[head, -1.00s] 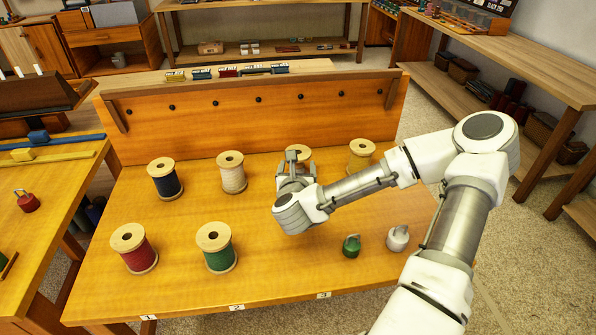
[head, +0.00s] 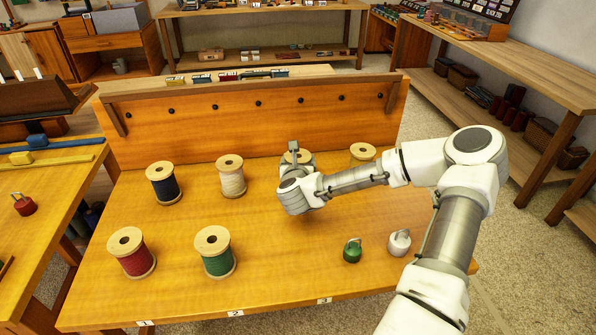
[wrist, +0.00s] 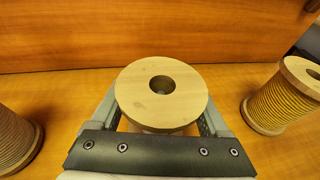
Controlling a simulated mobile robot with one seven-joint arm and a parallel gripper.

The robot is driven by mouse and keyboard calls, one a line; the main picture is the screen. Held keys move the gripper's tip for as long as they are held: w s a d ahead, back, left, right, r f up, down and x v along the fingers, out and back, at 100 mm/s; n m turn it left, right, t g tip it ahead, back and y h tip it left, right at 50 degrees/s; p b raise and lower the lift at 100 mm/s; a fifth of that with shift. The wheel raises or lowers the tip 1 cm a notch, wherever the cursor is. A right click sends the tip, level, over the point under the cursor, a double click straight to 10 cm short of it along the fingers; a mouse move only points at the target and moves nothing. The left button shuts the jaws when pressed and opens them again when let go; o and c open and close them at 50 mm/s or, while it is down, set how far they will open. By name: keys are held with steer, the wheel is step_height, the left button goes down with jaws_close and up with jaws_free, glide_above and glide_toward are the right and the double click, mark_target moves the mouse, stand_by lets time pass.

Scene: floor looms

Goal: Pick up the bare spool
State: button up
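A spool with a pale wooden top flange and a centre hole (wrist: 161,91) stands upright in the back row, third from the left; it also shows in the head view (head: 298,157). Its barrel is almost all hidden, so I cannot see whether thread is on it. My gripper (wrist: 162,112) is at this spool, with one finger on each side of the flange. The fingers look spread, and I see no clear grip on the spool. In the head view my wrist hides much of the gripper.
A tan-thread spool (wrist: 285,95) stands close on the right and a cream spool (head: 230,176) on the left. Navy (head: 164,184), red (head: 132,254) and green (head: 215,253) spools stand further left. A wooden back panel (head: 258,120) rises behind. Green (head: 352,250) and white (head: 399,242) weights sit front right.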

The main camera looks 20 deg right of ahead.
jaws_close()
step_height(320, 180, up, 14)
steer(key=p, duration=0.5)
steer(key=shift+f, duration=0.25)
stand_by(0.3)
stand_by(0.4)
